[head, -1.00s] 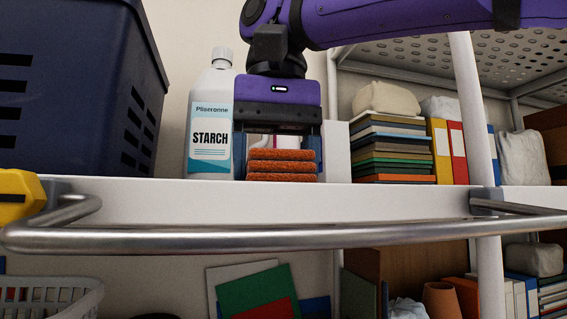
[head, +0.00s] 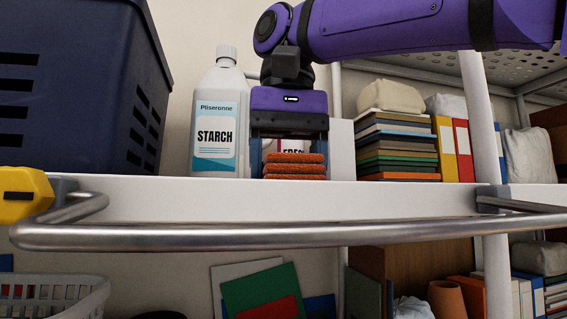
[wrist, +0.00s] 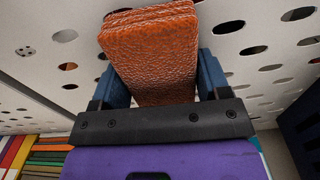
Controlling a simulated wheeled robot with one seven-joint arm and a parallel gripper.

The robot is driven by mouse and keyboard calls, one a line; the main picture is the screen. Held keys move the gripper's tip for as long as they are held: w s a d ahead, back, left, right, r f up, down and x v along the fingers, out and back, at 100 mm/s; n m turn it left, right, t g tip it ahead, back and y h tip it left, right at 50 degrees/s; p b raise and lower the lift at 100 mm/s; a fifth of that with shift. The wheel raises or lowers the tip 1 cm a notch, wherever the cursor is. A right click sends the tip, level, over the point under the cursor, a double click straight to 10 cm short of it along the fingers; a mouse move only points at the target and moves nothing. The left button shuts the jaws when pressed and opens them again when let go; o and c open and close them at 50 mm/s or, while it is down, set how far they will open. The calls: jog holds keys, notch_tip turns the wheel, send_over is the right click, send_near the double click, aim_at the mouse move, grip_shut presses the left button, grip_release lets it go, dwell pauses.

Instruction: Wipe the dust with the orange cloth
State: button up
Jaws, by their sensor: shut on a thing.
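The orange cloth (head: 295,166) is a folded, rough-textured stack on the white shelf (head: 270,200), just behind its front edge. My gripper (head: 290,150) points down over it with a blue finger on each side. In the wrist view the cloth (wrist: 152,60) lies between the blue fingers, and my gripper (wrist: 160,85) is shut on it. The cloth looks at or very near the shelf surface; contact is hard to tell. I cannot make out any dust on the perforated shelf in the wrist view (wrist: 220,45).
A starch bottle (head: 217,120) stands just left of my gripper, and a dark blue basket (head: 70,90) farther left. A white box (head: 341,150) and stacked books (head: 398,145) are to the right. A metal rail (head: 280,236) runs in front of the shelf.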

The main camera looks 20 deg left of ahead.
aim_at(276, 159)
jog(key=shift+w+f, duration=0.1)
jog(key=shift+w, duration=0.55)
jog(key=shift+s, duration=0.1)
jog(key=shift+s, duration=2.55)
jog(key=shift+r, duration=1.55)
